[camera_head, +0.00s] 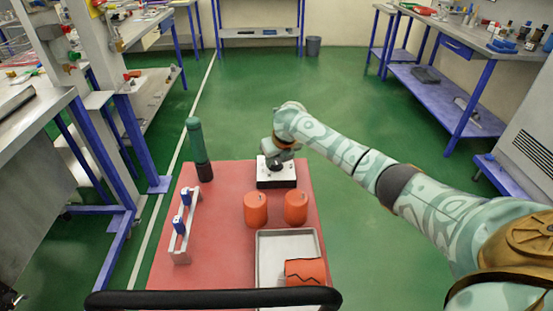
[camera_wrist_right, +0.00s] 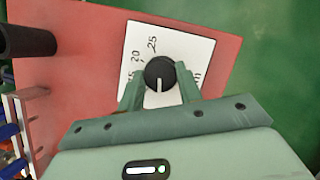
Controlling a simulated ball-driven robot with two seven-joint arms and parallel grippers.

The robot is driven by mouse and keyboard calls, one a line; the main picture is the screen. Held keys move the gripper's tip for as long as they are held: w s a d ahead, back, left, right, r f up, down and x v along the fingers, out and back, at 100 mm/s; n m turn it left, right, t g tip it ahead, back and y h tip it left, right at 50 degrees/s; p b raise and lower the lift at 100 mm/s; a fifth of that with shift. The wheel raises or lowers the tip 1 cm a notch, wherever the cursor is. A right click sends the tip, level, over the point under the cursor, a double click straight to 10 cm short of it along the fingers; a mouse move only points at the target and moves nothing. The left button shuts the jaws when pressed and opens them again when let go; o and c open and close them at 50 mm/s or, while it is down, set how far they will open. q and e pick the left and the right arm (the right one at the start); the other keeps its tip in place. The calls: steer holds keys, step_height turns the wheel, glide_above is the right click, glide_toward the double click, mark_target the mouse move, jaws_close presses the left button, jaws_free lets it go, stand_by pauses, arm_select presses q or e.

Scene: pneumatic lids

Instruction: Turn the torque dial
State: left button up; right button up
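The torque dial is a black round knob with a white pointer line (camera_wrist_right: 160,73) on a white plate (camera_wrist_right: 190,45) printed with numbers such as 20 and 25. The pointer points toward the bottom of the right wrist view. In the head view the plate (camera_head: 276,182) lies at the far end of the red table top. My right gripper (camera_wrist_right: 160,80) reaches down over it, with one green finger on each side of the knob, seemingly touching it. In the head view the gripper (camera_head: 278,160) hides most of the knob. My left gripper is not in view.
A dark-green cylinder with a black lower end (camera_head: 198,150) stands left of the plate. A pale rack with blue-topped parts (camera_head: 183,232) is at left.

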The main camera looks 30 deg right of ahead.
steer(key=shift+r+m+h+p, duration=0.3)
steer(key=shift+m+p, duration=0.2)
steer(key=shift+p, duration=0.35)
steer(key=shift+a+m+g+h+p, duration=0.1)
steer(key=shift+m+g+h+p, duration=0.25)
steer(key=shift+m+p, duration=0.8)
steer(key=shift+f+m+h+p, duration=0.15)
steer(key=shift+m+h+p, duration=0.2)
steer(key=shift+m+p, duration=0.6)
steer(key=shift+f+m+g+h, duration=0.15)
steer(key=shift+m+g+h, duration=0.25)
steer(key=shift+m, duration=0.8)
steer(key=shift+a, duration=0.1)
steer(key=shift+f, duration=0.1)
steer(key=o, duration=1)
steer(key=shift+p, duration=0.3)
